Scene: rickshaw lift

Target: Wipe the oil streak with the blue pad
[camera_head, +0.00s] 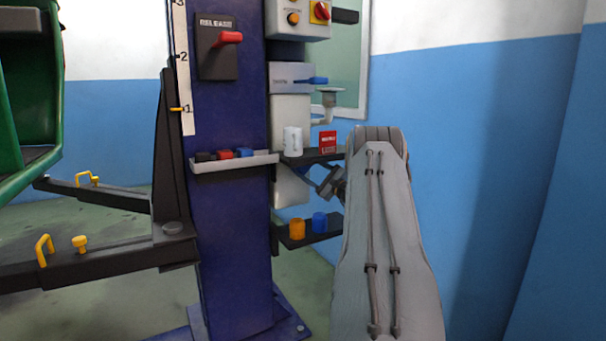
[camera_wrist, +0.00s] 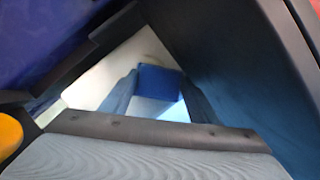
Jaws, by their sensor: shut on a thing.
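In the wrist view the blue pad (camera_wrist: 158,82) is between the two fingers of my gripper (camera_wrist: 158,97), which is shut on it. Beyond the pad is a pale surface (camera_wrist: 110,70) with a faint tan mark (camera_wrist: 160,58) that may be the oil streak; the pad covers part of this area. I cannot tell whether the pad touches the surface. In the head view my gripper (camera_head: 327,184) is between the two shelves by the column, facing the white panel (camera_head: 289,190), and partly hidden by my arm. The streak cannot be made out there.
The upper shelf (camera_head: 318,157) carries a white mug (camera_head: 292,141) and a red box (camera_head: 328,141). The lower shelf (camera_head: 305,238) holds an orange cup (camera_head: 297,229) and a blue cup (camera_head: 319,222). The blue column (camera_head: 235,230) stands close left, with a tray (camera_head: 235,164) of small blocks.

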